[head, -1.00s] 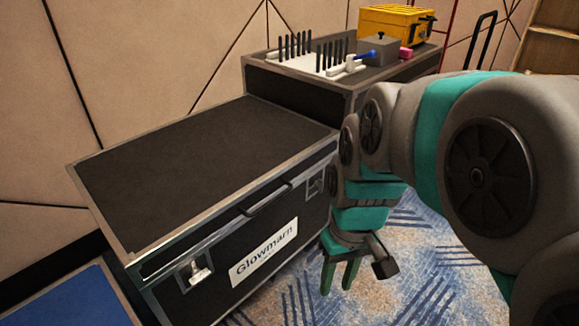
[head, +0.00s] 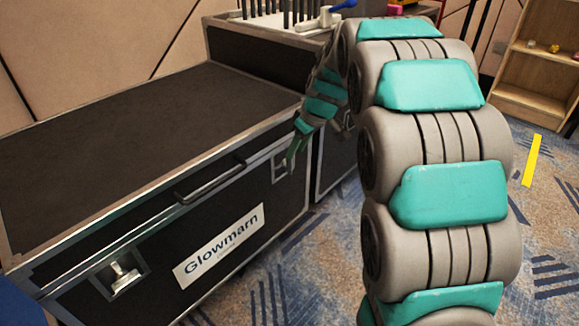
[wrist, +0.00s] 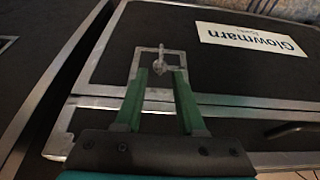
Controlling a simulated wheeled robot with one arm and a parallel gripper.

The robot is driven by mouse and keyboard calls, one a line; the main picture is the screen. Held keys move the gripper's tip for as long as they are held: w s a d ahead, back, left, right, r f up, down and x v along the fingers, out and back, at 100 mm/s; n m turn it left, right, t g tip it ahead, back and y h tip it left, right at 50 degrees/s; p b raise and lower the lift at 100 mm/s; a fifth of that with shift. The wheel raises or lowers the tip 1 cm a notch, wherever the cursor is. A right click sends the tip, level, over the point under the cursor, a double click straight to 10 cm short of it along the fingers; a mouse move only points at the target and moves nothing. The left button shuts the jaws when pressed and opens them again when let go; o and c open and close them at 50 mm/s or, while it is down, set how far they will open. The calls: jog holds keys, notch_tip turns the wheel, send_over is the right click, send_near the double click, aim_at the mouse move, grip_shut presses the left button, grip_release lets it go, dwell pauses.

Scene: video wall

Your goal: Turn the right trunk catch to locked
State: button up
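The black trunk (head: 120,140) with metal edges and a "Glowmarn" label stands at the left in the head view. Its right catch (head: 281,165) is a metal latch in a recessed frame near the front's right end, partly covered by my gripper (head: 291,155). In the wrist view, the catch (wrist: 159,63) sits straight ahead, with its small metal piece between and just beyond the green fingertips. My gripper (wrist: 160,73) is open there, one finger on each side. I cannot tell whether a finger touches the catch.
The left catch (head: 122,277) and a dark handle (head: 210,180) are on the same trunk front. Another black case (head: 260,50) with items on top stands behind. A wooden shelf (head: 540,65) is at the back right.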

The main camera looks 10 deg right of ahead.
aim_at(289, 163)
jog(key=x, duration=0.7)
jog(key=shift+s+f+b, duration=0.1)
jog(key=shift+b, duration=0.25)
grip_shut()
